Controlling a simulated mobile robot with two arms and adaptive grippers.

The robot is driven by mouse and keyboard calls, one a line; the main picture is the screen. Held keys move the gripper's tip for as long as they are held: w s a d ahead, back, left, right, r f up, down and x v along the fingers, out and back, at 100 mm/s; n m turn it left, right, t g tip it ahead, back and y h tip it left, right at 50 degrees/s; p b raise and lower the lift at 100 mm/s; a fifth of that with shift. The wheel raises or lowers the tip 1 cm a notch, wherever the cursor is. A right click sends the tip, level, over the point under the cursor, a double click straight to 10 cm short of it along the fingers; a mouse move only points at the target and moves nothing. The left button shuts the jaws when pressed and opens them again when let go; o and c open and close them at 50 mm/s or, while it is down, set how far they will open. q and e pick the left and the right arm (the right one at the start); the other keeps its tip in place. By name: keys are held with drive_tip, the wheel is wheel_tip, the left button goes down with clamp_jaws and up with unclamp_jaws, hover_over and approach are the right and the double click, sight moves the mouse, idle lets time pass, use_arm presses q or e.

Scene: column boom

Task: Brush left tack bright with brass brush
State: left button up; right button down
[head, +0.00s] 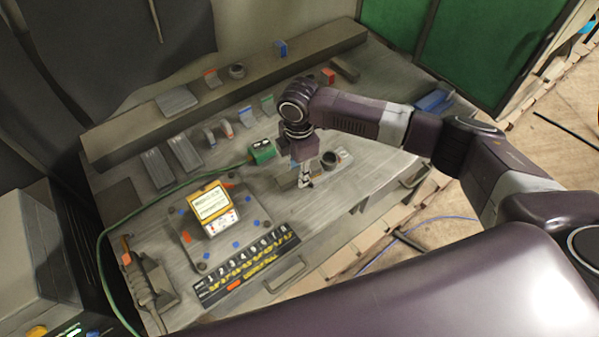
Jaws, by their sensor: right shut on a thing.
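My right gripper (306,180) points down over a small pale tray (288,186) near the front right of the workbench. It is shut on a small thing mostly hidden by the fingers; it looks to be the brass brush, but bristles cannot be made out. A grey plate (192,243) with blue and orange marks lies left of the gripper, apart from it. A yellow and white box-like device (210,207) sits on the plate. The left tack cannot be picked out at this size. My left gripper is not in view.
A dark numbered strip (245,268) lies along the bench's front edge. A dark round cup (329,159) stands beside the gripper. A green block (262,151) with a green cable is behind. Clamps and blocks line the back; a torch-like tool (147,285) lies at left.

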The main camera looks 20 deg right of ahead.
drive_tip(key=shift+s+a+r+p, duration=0.1)
drive_tip(key=shift+a+r+p, duration=0.1)
drive_tip(key=shift+r+p, duration=0.6)
drive_tip(key=shift+s+a+r+p, duration=0.1)
drive_tip(key=shift+a+r+p, duration=0.15)
drive_tip(key=shift+r+p, duration=0.5)
drive_tip(key=shift+a+r+p, duration=0.2)
drive_tip(key=shift+r+p, duration=0.45)
drive_tip(key=shift+p, duration=0.25)
drive_tip(key=shift+s+a+r, duration=0.1)
drive_tip(key=shift+a+r, duration=0.15)
drive_tip(key=shift+r, duration=0.5)
